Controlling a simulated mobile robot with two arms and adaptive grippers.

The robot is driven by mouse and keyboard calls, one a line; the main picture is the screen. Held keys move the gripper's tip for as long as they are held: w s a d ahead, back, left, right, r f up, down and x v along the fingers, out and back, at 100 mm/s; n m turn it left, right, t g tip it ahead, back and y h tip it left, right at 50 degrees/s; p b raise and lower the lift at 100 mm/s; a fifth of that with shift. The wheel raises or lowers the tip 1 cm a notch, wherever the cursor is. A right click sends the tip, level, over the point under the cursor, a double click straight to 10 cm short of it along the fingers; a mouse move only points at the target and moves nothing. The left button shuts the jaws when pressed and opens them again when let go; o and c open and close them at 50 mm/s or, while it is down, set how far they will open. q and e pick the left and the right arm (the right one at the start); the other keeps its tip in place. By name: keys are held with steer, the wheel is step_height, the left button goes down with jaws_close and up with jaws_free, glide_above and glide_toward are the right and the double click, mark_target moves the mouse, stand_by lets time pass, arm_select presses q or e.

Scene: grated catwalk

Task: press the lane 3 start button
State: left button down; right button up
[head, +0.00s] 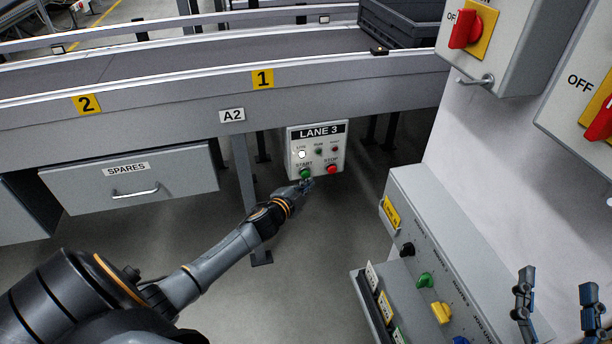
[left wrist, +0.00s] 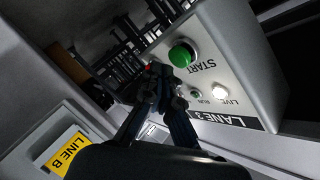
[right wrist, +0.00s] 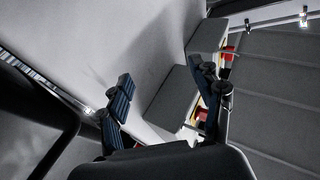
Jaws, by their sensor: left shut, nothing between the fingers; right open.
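The LANE 3 box (head: 291,150) hangs below the conveyor edge in the head view. Its green START button (head: 306,173) is at lower left and its red STOP button (head: 332,169) at lower right. A white LIVE lamp (head: 302,154) looks lit. My left gripper (head: 304,185) is shut and empty, just below the START button. In the left wrist view the START button (left wrist: 183,53) stands out beside the shut fingertips (left wrist: 160,72); contact is not clear. My right gripper (head: 556,284) is open and empty at lower right; it also shows in the right wrist view (right wrist: 160,78).
A grey console (head: 425,215) with coloured knobs stands right of the left arm. Switch boxes with red handles (head: 465,28) hang on the wall at upper right. A SPARES drawer (head: 130,188) is at left. Open floor lies below the LANE 3 box.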

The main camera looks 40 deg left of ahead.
arm_select(q)
steer(key=shift+s+d, duration=0.1)
steer(key=shift+s+d+p, duration=0.75)
steer(key=shift+s+d, duration=0.8)
steer(key=shift+d, duration=0.25)
arm_select(e)
steer(key=shift+w+d+f+g+h, duration=0.15)
steer(key=shift+f+g+h, duration=0.1)
steer(key=shift+f+g, duration=0.6)
steer(key=shift+s+d+f+g+h, duration=0.15)
steer(key=shift+f+g, duration=0.25)
steer(key=shift+f, duration=0.9)
steer(key=shift+w+d+f+g+h, duration=0.1)
steer(key=shift+f+g+h, duration=0.2)
steer(key=shift+f+g, duration=0.55)
steer(key=shift+f, duration=0.2)
